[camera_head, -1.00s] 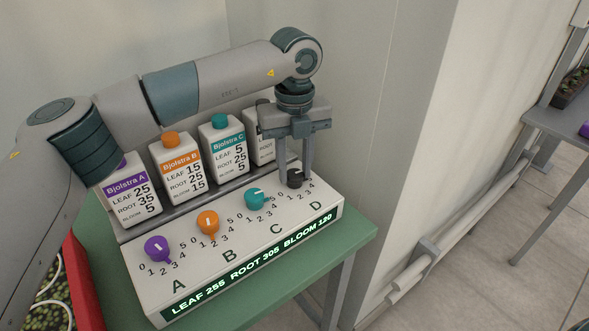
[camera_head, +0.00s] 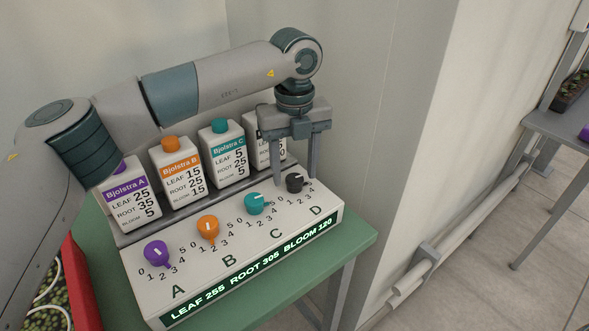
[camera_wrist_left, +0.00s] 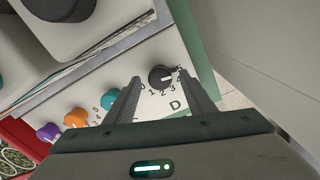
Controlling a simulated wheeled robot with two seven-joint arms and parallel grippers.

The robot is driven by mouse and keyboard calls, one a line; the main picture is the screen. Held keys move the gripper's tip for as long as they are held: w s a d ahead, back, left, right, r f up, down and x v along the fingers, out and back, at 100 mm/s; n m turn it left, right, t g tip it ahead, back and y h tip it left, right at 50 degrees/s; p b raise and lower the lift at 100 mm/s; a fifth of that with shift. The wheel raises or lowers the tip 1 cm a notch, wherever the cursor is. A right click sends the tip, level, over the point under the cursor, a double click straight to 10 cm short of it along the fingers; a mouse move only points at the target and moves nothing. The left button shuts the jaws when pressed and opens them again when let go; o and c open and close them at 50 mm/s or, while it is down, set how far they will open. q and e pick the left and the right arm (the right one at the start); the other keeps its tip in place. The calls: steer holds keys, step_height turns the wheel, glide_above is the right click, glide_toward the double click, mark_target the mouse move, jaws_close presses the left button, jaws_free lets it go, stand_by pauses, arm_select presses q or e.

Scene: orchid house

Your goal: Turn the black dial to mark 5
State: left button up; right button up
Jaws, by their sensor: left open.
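The black dial (camera_head: 295,183) sits above the letter D on the white dosing box, at the right end of its row. Its white pointer line faces right, toward the high end of its scale; the exact mark is hard to read. My left gripper (camera_head: 295,178) points down at the dial, open, with one finger on each side and gaps between them and the dial. In the left wrist view the dial (camera_wrist_left: 161,76) lies between the two spread fingertips (camera_wrist_left: 158,79). My right gripper is not in view.
Purple (camera_head: 157,253), orange (camera_head: 208,228) and teal (camera_head: 256,204) dials stand left of the black one. Labelled bottles (camera_head: 180,167) stand behind the box. The lit display (camera_head: 251,265) reads LEAF 255, ROOT 305, BLOOM 120. A wall is close on the right.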

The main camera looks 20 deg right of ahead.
mark_target(294, 178)
arm_select(q)
step_height(294, 178, up, 17)
steer(key=shift+b, duration=0.35)
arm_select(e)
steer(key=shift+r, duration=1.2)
